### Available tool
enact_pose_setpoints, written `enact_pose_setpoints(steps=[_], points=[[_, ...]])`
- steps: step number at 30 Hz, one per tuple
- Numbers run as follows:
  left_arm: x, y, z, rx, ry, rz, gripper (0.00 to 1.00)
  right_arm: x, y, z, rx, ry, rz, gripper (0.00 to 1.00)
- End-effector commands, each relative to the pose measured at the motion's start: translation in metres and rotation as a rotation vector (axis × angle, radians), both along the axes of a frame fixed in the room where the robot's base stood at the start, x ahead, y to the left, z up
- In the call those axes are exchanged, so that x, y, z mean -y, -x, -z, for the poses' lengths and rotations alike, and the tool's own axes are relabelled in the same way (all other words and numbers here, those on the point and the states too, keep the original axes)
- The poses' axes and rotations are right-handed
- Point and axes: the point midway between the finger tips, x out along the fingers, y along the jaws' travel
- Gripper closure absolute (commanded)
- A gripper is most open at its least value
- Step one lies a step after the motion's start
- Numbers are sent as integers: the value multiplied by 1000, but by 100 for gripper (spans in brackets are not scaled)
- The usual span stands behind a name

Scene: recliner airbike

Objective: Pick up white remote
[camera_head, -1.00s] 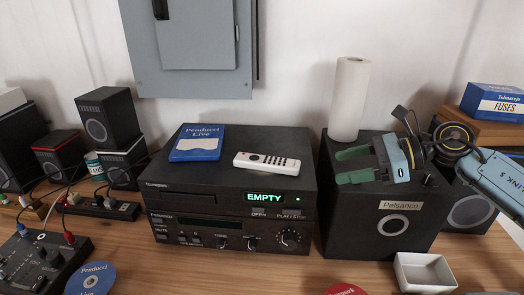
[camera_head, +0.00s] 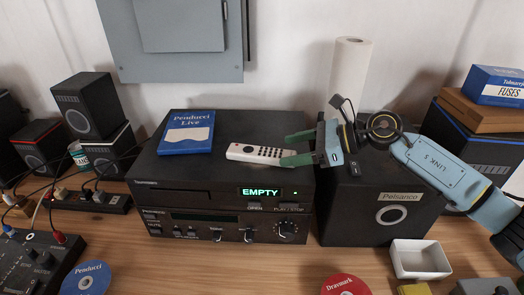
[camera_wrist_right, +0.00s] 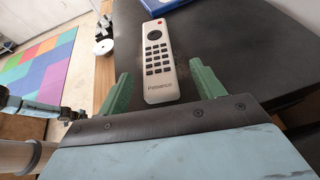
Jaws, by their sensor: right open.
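The white remote (camera_head: 256,153) lies flat on top of the black disc player (camera_head: 190,173). In the right wrist view the remote (camera_wrist_right: 158,60) has dark buttons and one red one, and its near end lies close to the gap between the green fingers. My right gripper (camera_head: 291,149) comes in from the right at the remote's right end, fingers pointing left. In the right wrist view the gripper (camera_wrist_right: 160,90) is open, one finger on each side of the remote's near end, not closed on it. My left gripper is not in view.
A blue Penducci Live case (camera_head: 187,132) lies left of the remote on the player. A large black speaker (camera_head: 350,200) and a paper roll (camera_head: 349,80) stand to the right. A white tray (camera_head: 421,260) and discs lie in front on the wooden table.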

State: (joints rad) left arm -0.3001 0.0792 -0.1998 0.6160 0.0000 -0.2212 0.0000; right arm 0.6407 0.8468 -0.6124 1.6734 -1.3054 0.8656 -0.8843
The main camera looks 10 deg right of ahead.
Motion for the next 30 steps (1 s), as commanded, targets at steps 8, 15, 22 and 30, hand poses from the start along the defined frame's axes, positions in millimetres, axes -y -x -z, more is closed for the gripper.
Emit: enact_pose_setpoints(steps=[8, 15, 22, 30], points=[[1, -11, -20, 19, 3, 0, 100, -35, -12, 9, 0, -1, -1, 33], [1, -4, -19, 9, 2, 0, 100, -38, -14, 12, 1, 0, 0, 33], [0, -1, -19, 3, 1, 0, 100, -37, -13, 12, 0, 0, -1, 58], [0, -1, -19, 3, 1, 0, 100, -37, -13, 12, 1, -1, 0, 83]])
